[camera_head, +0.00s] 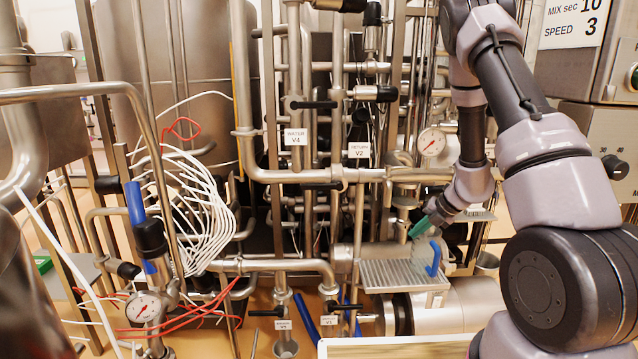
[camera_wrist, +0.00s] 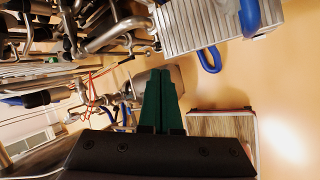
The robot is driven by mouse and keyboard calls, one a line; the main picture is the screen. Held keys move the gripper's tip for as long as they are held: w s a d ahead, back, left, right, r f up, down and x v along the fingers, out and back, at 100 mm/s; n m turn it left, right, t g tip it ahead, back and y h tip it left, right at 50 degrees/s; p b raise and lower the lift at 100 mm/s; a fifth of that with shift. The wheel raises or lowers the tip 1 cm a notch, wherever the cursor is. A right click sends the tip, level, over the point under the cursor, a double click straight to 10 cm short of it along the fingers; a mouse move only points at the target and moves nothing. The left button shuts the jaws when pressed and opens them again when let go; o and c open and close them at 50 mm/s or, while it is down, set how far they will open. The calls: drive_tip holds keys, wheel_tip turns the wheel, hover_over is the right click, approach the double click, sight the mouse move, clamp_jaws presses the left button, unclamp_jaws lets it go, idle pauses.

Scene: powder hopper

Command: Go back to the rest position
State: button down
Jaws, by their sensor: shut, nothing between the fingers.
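My gripper (camera_head: 417,229) is at the right of the middle in the head view, low in front of the pipework. Its green fingers lie together and hold nothing; they also show in the wrist view (camera_wrist: 161,98). In the head view the fingers are close to a clear container with a blue handle (camera_head: 433,258) on a ribbed metal shelf (camera_head: 385,275). I cannot tell whether they touch it. In the wrist view the blue handle (camera_wrist: 209,60) and ribbed shelf (camera_wrist: 190,28) are at the top, apart from the fingertips. My arm reaches in from the right.
Pipes and valves labelled V4 (camera_head: 295,137) and V2 (camera_head: 359,150) stand behind my gripper. A gauge (camera_head: 431,142) is just left of my arm. White cables (camera_head: 205,215) hang at the left. A control panel (camera_head: 592,135) stands at the right. A framed tray (camera_head: 400,350) is at the bottom.

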drive_tip(key=s+a+r+n+y, duration=0.1)
drive_tip(key=s+a+r+n, duration=0.2)
drive_tip(key=r+n, duration=0.4)
drive_tip(key=s+a+r+n, duration=0.2)
drive_tip(key=s+r+n, duration=0.15)
drive_tip(key=r, duration=0.55)
drive_tip(key=s+a+r+n+y, duration=0.1)
drive_tip(key=s+a+r+n, duration=0.15)
drive_tip(key=r+n, duration=0.5)
drive_tip(key=s+d+r+n+t+h, duration=0.1)
drive_tip(key=s+r+n+h, duration=0.1)
drive_tip(key=s+r+n, duration=0.5)
drive_tip(key=s+d+r+n+t+h, duration=0.1)
drive_tip(key=s+r+n+h, duration=0.2)
drive_tip(key=s+r+n, duration=0.4)
drive_tip(key=s+n, duration=0.4)
drive_tip(key=n, duration=0.1)
drive_tip(key=shift+s+d, duration=0.35)
